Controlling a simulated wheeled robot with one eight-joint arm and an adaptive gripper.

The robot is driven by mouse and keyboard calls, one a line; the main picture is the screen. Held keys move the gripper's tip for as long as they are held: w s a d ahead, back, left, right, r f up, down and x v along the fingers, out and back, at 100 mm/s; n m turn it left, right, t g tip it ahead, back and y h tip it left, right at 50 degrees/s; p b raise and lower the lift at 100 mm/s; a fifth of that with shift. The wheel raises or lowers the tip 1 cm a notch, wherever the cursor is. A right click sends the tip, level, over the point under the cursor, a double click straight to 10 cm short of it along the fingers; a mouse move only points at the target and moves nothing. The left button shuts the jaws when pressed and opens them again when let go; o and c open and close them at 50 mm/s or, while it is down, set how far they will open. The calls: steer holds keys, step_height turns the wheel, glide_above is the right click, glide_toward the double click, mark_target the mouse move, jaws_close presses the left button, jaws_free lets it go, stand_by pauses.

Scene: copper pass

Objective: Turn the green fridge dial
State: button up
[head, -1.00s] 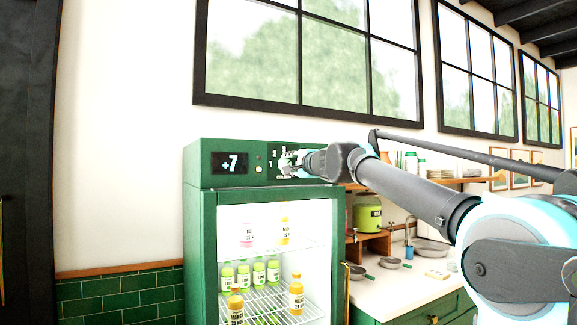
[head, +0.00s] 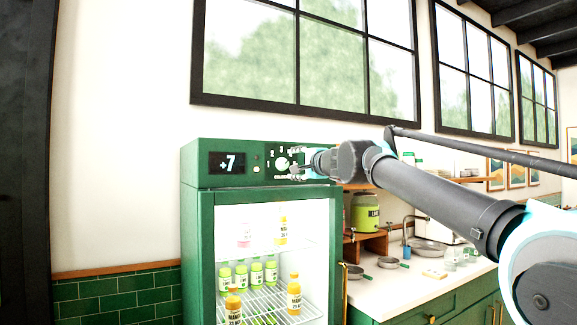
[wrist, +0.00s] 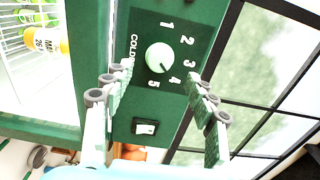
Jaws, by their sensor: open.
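The green fridge (head: 194,240) stands at the middle left in the head view, with a display (head: 228,163) reading +7 on its top panel. A round pale dial (head: 282,163) sits on that panel. In the wrist view the dial (wrist: 159,57) is surrounded by the numbers 1 to 5 and the word COLDER, and its dark mark points near 4. My gripper (head: 297,165) is open and empty just right of the dial. In the wrist view my gripper's fingers (wrist: 160,82) spread to either side below the dial, apart from it.
A rocker switch (wrist: 145,127) sits below the dial in the wrist view. Bottles (head: 294,295) stand behind the fridge's glass. A counter (head: 400,290) with a sink and small pans lies to the right. A large window (head: 310,55) is above.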

steer(key=v, duration=0.6)
steer(key=shift+s, duration=0.15)
steer(key=shift+d+f, duration=0.1)
steer(key=shift+d, duration=0.05)
steer(key=s+d+f+n+g+h, duration=0.1)
steer(key=s+d+f+n+g, duration=0.15)
steer(key=f, duration=0.95)
steer(key=s+d+f+n+g+h, duration=0.1)
steer(key=s+f+n+g, duration=0.15)
steer(key=f, duration=0.95)
steer(key=s+d+f+n+g, duration=0.15)
steer(key=f+n, duration=0.25)
steer(key=f, duration=0.9)
steer(key=s+d+f+g+h, duration=0.1)
steer(key=s+d+f+h, duration=0.1)
steer(key=s+d+f, duration=0.3)
steer(key=s+d+f+n+g+h, duration=0.1)
steer(key=s+d+f+g+h, duration=0.1)
steer(key=s+d+f, duration=0.4)
steer(key=s+d+f+n+g+h, duration=0.1)
steer(key=s+d+f+h, duration=0.3)
steer(key=s+f, duration=0.6)
step_height(320, 180, down, 7)
steer(key=shift+d+r, duration=0.15)
steer(key=shift+d, duration=1)
